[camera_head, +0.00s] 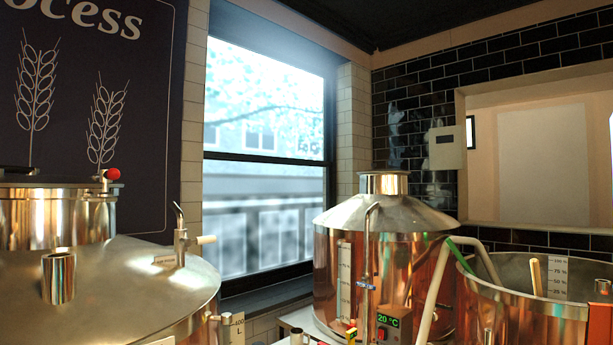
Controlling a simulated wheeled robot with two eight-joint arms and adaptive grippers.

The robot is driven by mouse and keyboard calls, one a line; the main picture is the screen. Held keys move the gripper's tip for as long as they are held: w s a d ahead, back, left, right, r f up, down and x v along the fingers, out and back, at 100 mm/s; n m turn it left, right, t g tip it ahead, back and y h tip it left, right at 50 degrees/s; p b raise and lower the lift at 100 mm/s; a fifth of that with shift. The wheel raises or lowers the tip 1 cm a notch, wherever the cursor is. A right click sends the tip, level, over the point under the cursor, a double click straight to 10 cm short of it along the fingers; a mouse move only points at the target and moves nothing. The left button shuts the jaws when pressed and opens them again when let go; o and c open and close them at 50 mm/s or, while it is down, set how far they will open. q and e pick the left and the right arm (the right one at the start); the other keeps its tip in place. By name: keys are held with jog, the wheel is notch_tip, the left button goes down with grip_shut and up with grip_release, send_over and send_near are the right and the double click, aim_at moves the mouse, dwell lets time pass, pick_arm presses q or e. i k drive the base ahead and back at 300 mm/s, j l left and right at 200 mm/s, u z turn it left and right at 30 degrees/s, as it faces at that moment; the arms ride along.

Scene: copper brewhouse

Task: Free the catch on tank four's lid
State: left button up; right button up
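A large copper tank with a steel domed top (130,285) fills the left of the head view. Its raised round lid (55,218) is at the left edge, with a red-knobbed fitting (110,176) at the lid's right rim. I cannot tell whether that fitting is the catch, or whether it is fastened. A second copper tank (385,255) with a conical steel top stands in the middle. An open-topped copper vessel (520,300) stands at the right. I can read no tank number. Neither gripper is in view.
A steel pipe with a pale handle (183,240) and a short steel stub (58,278) rise from the left tank's top. A "20 °C" display (388,321) is on the middle tank. A hose (440,280) runs to the right vessel. A window (265,150) is behind.

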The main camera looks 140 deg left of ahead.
aim_at(105, 176)
jog(key=l+u, duration=0.1)
jog(key=u, duration=4.9)
